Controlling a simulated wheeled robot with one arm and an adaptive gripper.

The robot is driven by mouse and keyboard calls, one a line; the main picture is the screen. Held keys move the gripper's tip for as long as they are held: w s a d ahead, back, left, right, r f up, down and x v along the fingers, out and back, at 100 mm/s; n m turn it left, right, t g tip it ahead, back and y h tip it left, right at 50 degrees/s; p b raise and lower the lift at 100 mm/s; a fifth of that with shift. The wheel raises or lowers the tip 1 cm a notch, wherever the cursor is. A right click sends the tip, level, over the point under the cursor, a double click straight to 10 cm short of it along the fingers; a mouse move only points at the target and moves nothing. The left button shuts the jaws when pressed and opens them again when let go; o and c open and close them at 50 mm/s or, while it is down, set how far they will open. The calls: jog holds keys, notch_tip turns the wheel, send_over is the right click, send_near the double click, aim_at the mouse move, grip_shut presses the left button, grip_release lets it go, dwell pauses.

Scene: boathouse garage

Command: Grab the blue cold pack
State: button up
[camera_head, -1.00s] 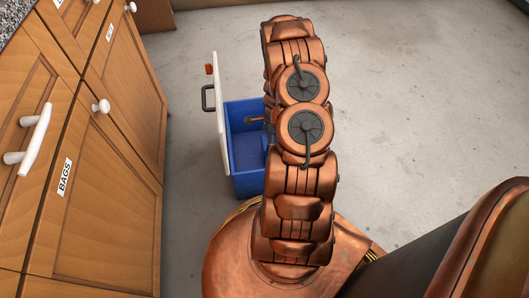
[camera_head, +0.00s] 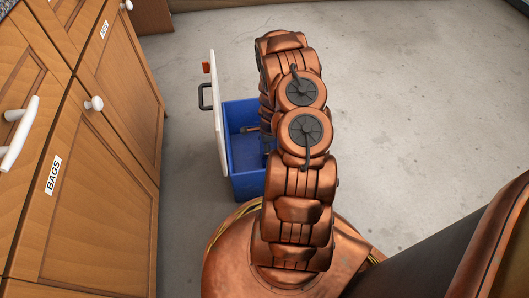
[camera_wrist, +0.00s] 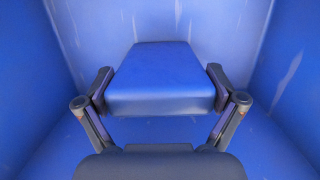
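The blue cold pack (camera_wrist: 160,80) is a smooth block with a flat top, lying inside the blue cooler (camera_head: 246,185). In the wrist view the cooler's walls (camera_wrist: 110,25) rise around it. My gripper (camera_wrist: 160,87) is down in the cooler, its fingers spread wide, one on the left and one on the right of the pack. The finger pads are very close to the pack's sides; I cannot tell whether they touch. In the head view my copper arm hides the gripper's end, much of the cooler's right side and the pack.
The cooler's white lid (camera_head: 219,110) stands open on its left side, with a dark handle (camera_head: 205,96). Wooden cabinets (camera_head: 100,190) with white knobs and a BAGS label line the left. Bare grey concrete floor (camera_head: 420,110) is free to the right and behind.

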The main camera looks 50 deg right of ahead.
jog(key=c, duration=0.8)
jog(key=shift+o, duration=0.2)
jog(key=shift+r, duration=0.1)
